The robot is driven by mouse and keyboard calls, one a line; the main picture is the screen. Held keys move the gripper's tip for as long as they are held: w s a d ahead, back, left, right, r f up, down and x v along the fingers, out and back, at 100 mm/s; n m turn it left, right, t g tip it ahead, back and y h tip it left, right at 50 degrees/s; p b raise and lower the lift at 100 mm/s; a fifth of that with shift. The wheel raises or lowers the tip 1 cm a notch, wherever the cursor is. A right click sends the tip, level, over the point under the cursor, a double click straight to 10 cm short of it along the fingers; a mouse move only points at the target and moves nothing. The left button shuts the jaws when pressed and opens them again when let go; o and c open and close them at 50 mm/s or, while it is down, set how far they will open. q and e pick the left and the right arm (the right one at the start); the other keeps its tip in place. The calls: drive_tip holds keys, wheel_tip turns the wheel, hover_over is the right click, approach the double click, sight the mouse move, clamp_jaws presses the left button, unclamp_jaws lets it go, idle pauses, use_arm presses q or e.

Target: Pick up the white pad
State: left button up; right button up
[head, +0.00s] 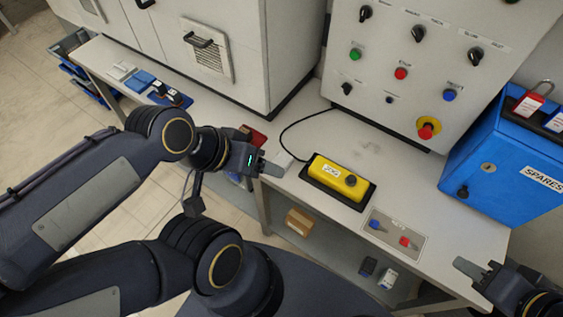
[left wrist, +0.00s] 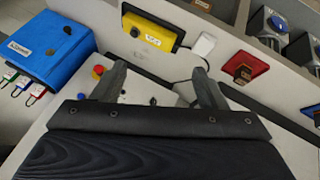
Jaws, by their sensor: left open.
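A small white pad (head: 284,158) lies on the grey table just left of the yellow control box, next to my left gripper's tip in the head view. The left wrist view shows it as a white block (left wrist: 203,45) between the yellow box and a red item, beyond the right finger. My left gripper (head: 272,169) is open, its two fingers apart with nothing between them (left wrist: 158,78). In the head view its fingers partly overlap. My right gripper (head: 468,268) is at the lower right, away from the pad; its jaw gap is unclear.
The yellow control box (head: 340,178) sits on a dark base with a black cable running behind the pad. A red item (head: 252,135) is beside the left gripper. A switch panel (head: 420,60) and blue spares box (head: 505,150) stand behind. A tray (head: 393,236) holds small parts.

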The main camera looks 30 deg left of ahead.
use_arm(q)
drive_tip(key=shift+o, duration=1.2)
drive_tip(key=shift+f, duration=0.1)
drive_tip(key=shift+o, duration=1.1)
drive_tip(key=w+a+f+n+g+y+b, duration=0.1)
drive_tip(key=w+a+f+n+g+b, duration=0.1)
drive_tip(key=w+f+n+b, duration=0.4)
drive_tip(key=shift+w+a+f+n+g+b, duration=0.3)
drive_tip(key=shift+a+f+b, duration=0.15)
drive_tip(key=shift+b, duration=0.2)
drive_tip(key=n+g+y+b, duration=0.3)
drive_tip(key=n+b, duration=0.3)
drive_tip(key=n, duration=0.3)
hover_over(278, 158)
drive_tip(key=s, duration=0.1)
wheel_tip(278, 158, down, 10)
drive_tip(key=shift+s+r, duration=0.15)
drive_tip(key=shift+a+f, duration=0.1)
drive_tip(key=shift+f, duration=0.2)
drive_tip(key=f, duration=0.2)
drive_tip(key=f+b, duration=0.1)
drive_tip(key=f, duration=0.1)
drive_tip(key=w+f, duration=0.1)
drive_tip(key=f, duration=0.2)
drive_tip(key=shift+f, duration=0.1)
